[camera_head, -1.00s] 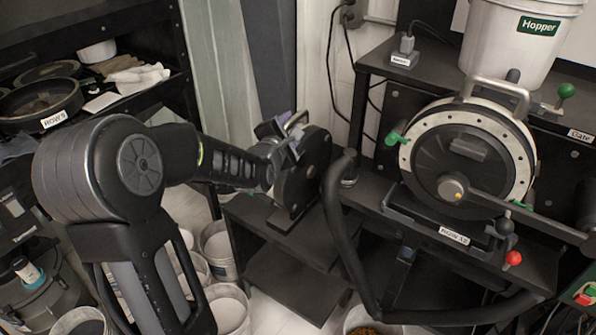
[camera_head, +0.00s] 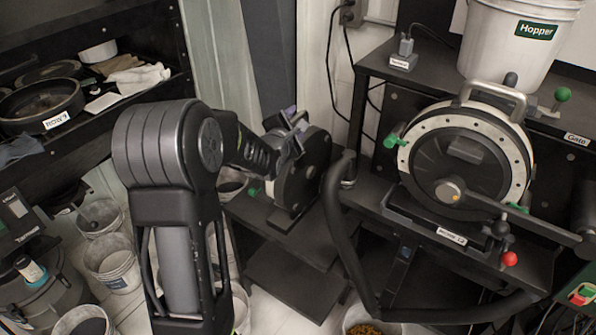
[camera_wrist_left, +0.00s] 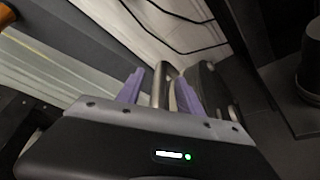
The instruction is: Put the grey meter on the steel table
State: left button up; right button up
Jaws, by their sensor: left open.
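A dark grey, disc-shaped meter (camera_head: 306,172) stands upright on a low dark table (camera_head: 247,212), which may be the steel table. Its metal handle (camera_wrist_left: 161,84) shows in the left wrist view between two purple fingers. My left gripper (camera_head: 286,125) is at the top of this meter, open, with its fingers on either side of the handle. In the left wrist view, the gripper (camera_wrist_left: 158,90) hides much of the meter's disc. A second meter with a white ring (camera_head: 404,162) is mounted on the stand at right. My right gripper is not in view.
A thick black curved bar (camera_head: 340,235) stands between the low table and the stand. A white hopper (camera_head: 510,50) is above the stand. A dark shelf (camera_head: 130,100) at left holds a round pan (camera_head: 40,103) and gloves (camera_head: 140,77). Buckets (camera_head: 113,265) stand on the floor at left.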

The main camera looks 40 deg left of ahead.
pick_arm(q)
grip_shut()
dwell(0.5)
dwell(0.8)
